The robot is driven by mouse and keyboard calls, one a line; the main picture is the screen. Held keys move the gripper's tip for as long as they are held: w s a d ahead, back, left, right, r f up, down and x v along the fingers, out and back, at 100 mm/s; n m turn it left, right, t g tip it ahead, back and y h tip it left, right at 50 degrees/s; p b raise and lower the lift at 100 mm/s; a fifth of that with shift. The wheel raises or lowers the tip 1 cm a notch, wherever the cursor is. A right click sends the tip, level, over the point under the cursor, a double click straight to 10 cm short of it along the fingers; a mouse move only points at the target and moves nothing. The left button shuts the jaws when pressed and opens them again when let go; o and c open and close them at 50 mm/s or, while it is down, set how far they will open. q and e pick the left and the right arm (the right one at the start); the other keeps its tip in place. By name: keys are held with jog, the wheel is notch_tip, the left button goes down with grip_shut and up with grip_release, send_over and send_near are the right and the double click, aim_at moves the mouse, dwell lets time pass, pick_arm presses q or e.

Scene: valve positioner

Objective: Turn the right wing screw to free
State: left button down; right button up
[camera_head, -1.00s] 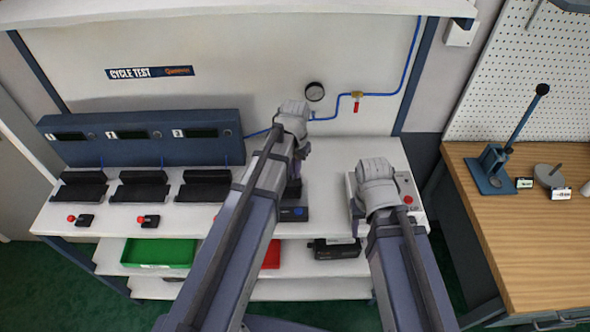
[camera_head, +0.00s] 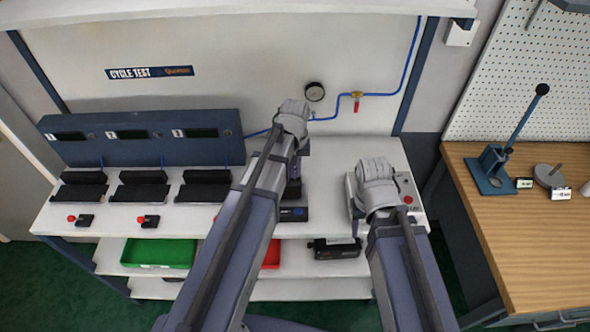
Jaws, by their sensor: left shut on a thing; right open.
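My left gripper (camera_head: 293,122) is over the back of the bench, at a dark device (camera_head: 295,213) that is mostly hidden behind my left arm. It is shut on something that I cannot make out. My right gripper (camera_head: 374,178) is open over a light box with a red button (camera_head: 408,199), to the right of the device. The right wing screw is not visible; my grippers and arms hide that area.
Several black cradles (camera_head: 143,190) stand on the bench (camera_head: 110,222) at the left, before a blue display panel (camera_head: 140,148). Green and red trays lie on the shelf below. A wooden table (camera_head: 540,240) stands at the right.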

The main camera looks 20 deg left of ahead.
dwell(0.4)
pick_arm(q)
jog(key=c, duration=1)
grip_release()
jog(key=shift+r, duration=0.1)
notch_tip(320, 180, up, 8)
jog(key=p, duration=0.8)
jog(key=shift+f, duration=0.2)
jog(key=s+d+f+m+b, duration=0.2)
jog(key=s+d+m, duration=0.1)
jog(key=s+d, duration=0.2)
jog(key=s+d+f+m+y+b, duration=0.1)
jog(key=s+d+f+m+b, duration=0.2)
jog(key=s, duration=0.6)
jog(key=d+m, duration=0.1)
jog(key=d, duration=0.1)
jog(key=shift+s+d, duration=0.35)
jog(key=shift+d, duration=0.05)
